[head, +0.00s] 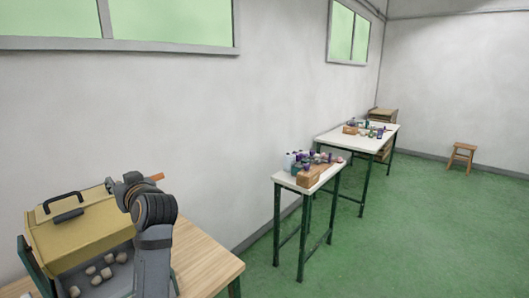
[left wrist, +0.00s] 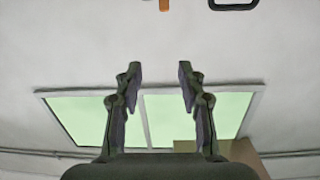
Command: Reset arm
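My left arm comes up over the table at the lower left in the head view. Its gripper (head: 124,184) is above the right end of a yellow box, close to the wall side. In the left wrist view the two fingers of the left gripper (left wrist: 160,73) stand apart with nothing between them. Behind them are the pale wall and a green window (left wrist: 188,118). My right gripper is in neither view.
The yellow box (head: 80,233) with a black handle sits on a wooden table (head: 205,258); pale lumps (head: 100,273) lie in its grey front. A small white-topped table (head: 285,181) and a longer one (head: 338,138) carry bottles. A stool (head: 462,156) stands far right. Green floor between is clear.

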